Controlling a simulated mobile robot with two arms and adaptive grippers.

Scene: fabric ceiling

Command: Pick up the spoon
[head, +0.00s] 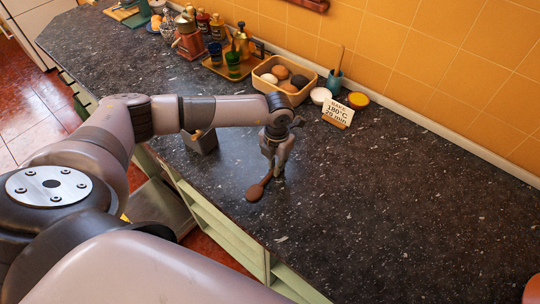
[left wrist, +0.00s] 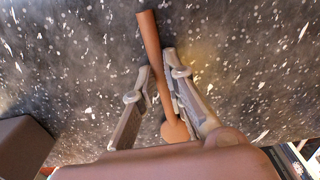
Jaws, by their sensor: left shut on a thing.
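The brown wooden spoon (head: 256,190) is at my left gripper (head: 275,168), over the dark speckled counter near its front edge. In the head view its rounded end shows below and left of the fingers. The left wrist view shows the spoon (left wrist: 152,45) passing between the two fingers of the left gripper (left wrist: 158,72), which is shut on it. One end sticks out past the fingertips; the other lies near the palm. I cannot tell whether the spoon touches the counter. My right gripper is not in view.
A tray of stones or rolls (head: 269,88), a card (head: 338,112), a small bowl (head: 320,96) and a tray with glasses (head: 222,71) line the back wall.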

